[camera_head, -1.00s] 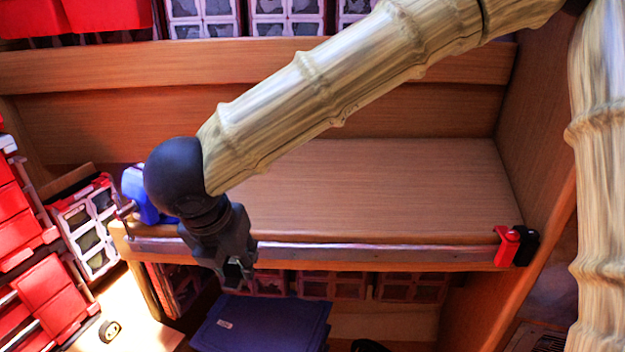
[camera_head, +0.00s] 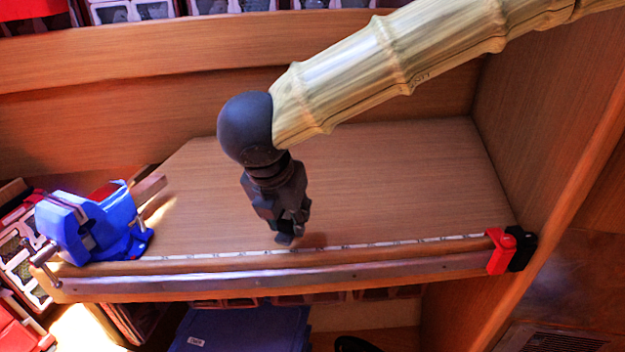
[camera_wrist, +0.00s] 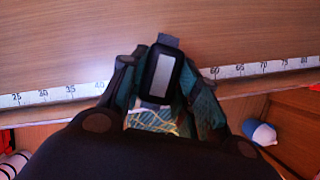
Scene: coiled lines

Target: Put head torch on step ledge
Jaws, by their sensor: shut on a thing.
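The head torch (camera_wrist: 161,75), a small black block with a grey front panel, is between my gripper's fingers (camera_wrist: 160,98) in the wrist view. My gripper is shut on it. In the head view my gripper (camera_head: 287,228) points down over the wooden surface (camera_head: 380,190), close to its front edge. The torch is a small dark shape (camera_head: 284,240) at the fingertips there. It is very near the surface; I cannot tell whether it touches. The step ledge cannot be told for certain; the wooden surface with a measuring strip (camera_head: 370,242) is the ledge under my gripper.
A blue vise (camera_head: 90,225) stands at the left end of the surface. A red and black clamp (camera_head: 503,250) grips the front right corner. A wooden back wall (camera_head: 110,120) and a right side panel (camera_head: 545,130) bound it. The right part of the surface is clear.

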